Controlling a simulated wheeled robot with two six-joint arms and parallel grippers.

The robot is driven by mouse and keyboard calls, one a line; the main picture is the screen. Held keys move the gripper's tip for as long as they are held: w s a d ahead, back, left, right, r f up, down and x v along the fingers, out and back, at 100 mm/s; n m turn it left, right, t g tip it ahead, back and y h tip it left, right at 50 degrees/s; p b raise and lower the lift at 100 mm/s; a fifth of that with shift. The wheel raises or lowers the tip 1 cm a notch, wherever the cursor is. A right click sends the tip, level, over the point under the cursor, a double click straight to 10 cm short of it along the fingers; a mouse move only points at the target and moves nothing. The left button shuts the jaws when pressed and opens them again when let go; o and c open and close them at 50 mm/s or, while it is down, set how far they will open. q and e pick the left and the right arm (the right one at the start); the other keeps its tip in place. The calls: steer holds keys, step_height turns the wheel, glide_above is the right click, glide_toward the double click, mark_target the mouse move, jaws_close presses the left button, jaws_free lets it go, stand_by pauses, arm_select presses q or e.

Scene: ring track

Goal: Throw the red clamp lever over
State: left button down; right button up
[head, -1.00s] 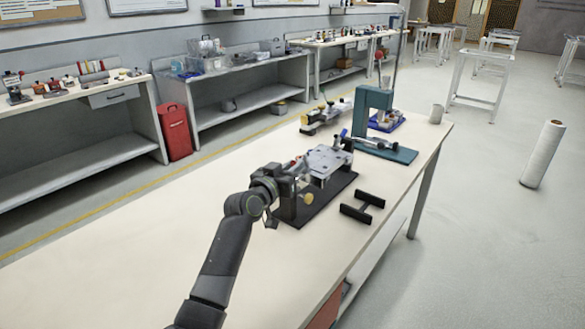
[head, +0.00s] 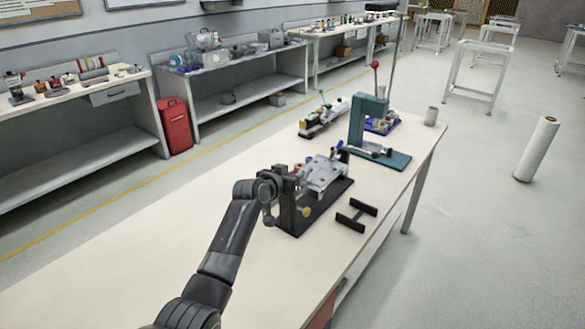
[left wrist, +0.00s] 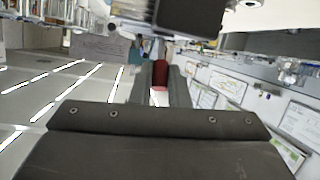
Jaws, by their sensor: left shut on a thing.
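The clamp fixture (head: 322,172) stands on the bench, with a silver top plate on a black base. My left gripper (head: 288,178) is at its near left side in the head view, and its dark wrist hides part of the fixture. In the left wrist view the two fingers of my left gripper (left wrist: 160,90) are close on either side of the red clamp lever (left wrist: 160,72), shut on its red grip. In the head view the lever is mostly hidden by the gripper. My right gripper does not show.
A black H-shaped piece (head: 356,214) lies right of the fixture near the bench edge. A teal press (head: 384,157) with a red-knobbed handle stands behind it. The near left bench top (head: 130,255) is clear.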

arm_select(q)
steer(key=shift+w+d+r+g+y+p, duration=0.25)
steer(key=shift+r+g+p, duration=0.3)
steer(key=shift+p, duration=0.65)
steer(key=shift+f+g, duration=0.2)
steer(key=shift+g, duration=0.05)
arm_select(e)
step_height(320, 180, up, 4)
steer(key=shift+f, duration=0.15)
arm_select(q)
steer(key=c, duration=1.4)
jaws_free()
steer(key=shift+w, duration=0.1)
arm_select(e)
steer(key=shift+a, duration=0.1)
arm_select(q)
steer(key=shift+a, duration=0.1)
steer(key=v, duration=1.7)
steer(key=shift+s+d+r+b, duration=0.1)
steer(key=shift+s+d+b, duration=0.1)
steer(key=shift+s+b, duration=0.1)
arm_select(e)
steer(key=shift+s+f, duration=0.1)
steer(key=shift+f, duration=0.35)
